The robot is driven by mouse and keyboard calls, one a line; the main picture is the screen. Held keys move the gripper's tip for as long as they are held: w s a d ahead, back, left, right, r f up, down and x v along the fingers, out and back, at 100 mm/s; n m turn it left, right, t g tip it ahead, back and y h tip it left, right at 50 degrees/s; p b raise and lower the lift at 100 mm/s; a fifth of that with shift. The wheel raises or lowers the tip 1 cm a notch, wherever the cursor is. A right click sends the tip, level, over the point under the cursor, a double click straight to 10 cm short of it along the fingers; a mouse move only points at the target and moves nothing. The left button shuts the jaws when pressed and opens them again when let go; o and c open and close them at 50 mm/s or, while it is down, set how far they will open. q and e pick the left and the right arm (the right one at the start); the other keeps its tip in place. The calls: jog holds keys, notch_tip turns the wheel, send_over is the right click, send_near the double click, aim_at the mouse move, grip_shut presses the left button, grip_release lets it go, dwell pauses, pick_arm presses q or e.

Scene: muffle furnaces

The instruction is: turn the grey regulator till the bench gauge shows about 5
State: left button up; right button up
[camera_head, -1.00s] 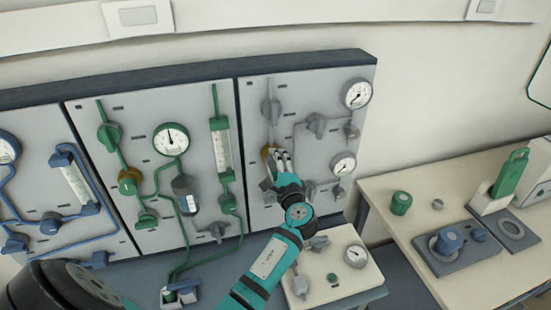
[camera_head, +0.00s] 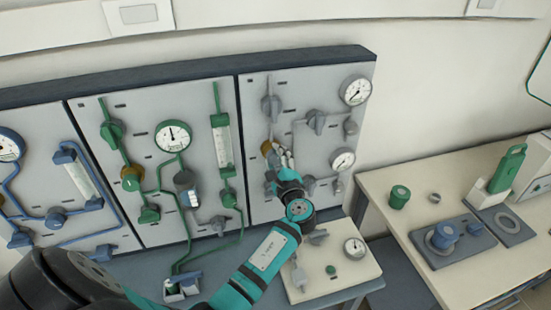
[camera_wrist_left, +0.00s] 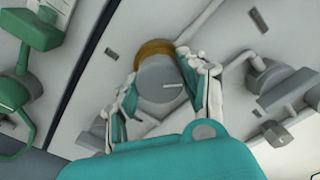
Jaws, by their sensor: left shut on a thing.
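The grey regulator (camera_wrist_left: 160,82) is a round knob with a white mark, in front of a brass collar (camera_wrist_left: 153,48) on the right-hand wall panel. My left gripper (camera_wrist_left: 163,88) has its fingers on both sides of the knob and is shut on it. In the head view my left gripper (camera_head: 279,158) hides most of the knob; the brass collar (camera_head: 266,148) shows at its left. The bench gauge (camera_head: 355,247) is a round white dial on the pale bench unit (camera_head: 332,272); its reading is too small to tell. My right gripper is not in view.
Two more dials, an upper gauge (camera_head: 355,91) and a lower gauge (camera_head: 343,160), sit at the panel's right edge. Several grey valves, including one grey valve (camera_head: 316,121), surround the gripper. A side table (camera_head: 387,183) stands at the right.

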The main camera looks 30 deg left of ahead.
pick_arm(q)
jog(key=o, duration=1.2)
jog(key=shift+w, duration=0.1)
jog(key=v, duration=1.2)
